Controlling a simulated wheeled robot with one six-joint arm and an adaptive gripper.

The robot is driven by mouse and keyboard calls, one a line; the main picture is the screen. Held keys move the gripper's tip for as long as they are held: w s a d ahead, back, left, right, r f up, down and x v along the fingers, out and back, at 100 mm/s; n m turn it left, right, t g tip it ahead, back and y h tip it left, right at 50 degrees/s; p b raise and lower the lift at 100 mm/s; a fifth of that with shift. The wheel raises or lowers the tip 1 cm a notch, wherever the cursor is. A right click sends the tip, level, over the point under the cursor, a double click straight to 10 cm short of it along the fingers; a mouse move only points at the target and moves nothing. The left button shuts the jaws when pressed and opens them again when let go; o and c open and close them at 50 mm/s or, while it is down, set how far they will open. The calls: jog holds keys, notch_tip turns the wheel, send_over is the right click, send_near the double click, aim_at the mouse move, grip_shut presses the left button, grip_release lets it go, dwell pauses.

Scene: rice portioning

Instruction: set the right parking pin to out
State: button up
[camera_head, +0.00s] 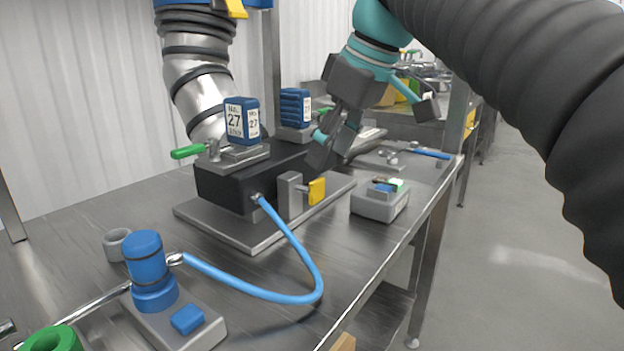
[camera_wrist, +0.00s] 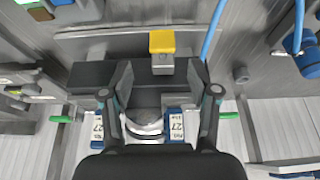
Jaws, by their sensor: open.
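A yellow parking-pin handle (camera_head: 317,191) stands out from a grey bracket (camera_head: 290,196) at the near side of a black block (camera_head: 228,190). A short piece of shaft shows between handle and bracket; I cannot tell how far the pin is drawn. The yellow handle also shows in the wrist view (camera_wrist: 162,42), top centre, beyond the fingertips. My gripper (camera_head: 331,150) is open above the black block's right end, higher than the handle and apart from it. In the wrist view, its two spread fingers (camera_wrist: 160,85) have the block below them. Any other pin is hidden.
A blue hose (camera_head: 312,262) loops from the block to a blue cylinder (camera_head: 146,262). A grey button box (camera_head: 378,207) stands right of the handle. Bare bench (camera_head: 340,240) lies in front.

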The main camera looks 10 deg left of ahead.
aim_at(319, 179)
jog(key=x, duration=0.6)
jog(key=shift+a+f, duration=0.15)
jog(key=shift+f, duration=0.1)
jog(key=shift+b, duration=0.3)
grip_shut()
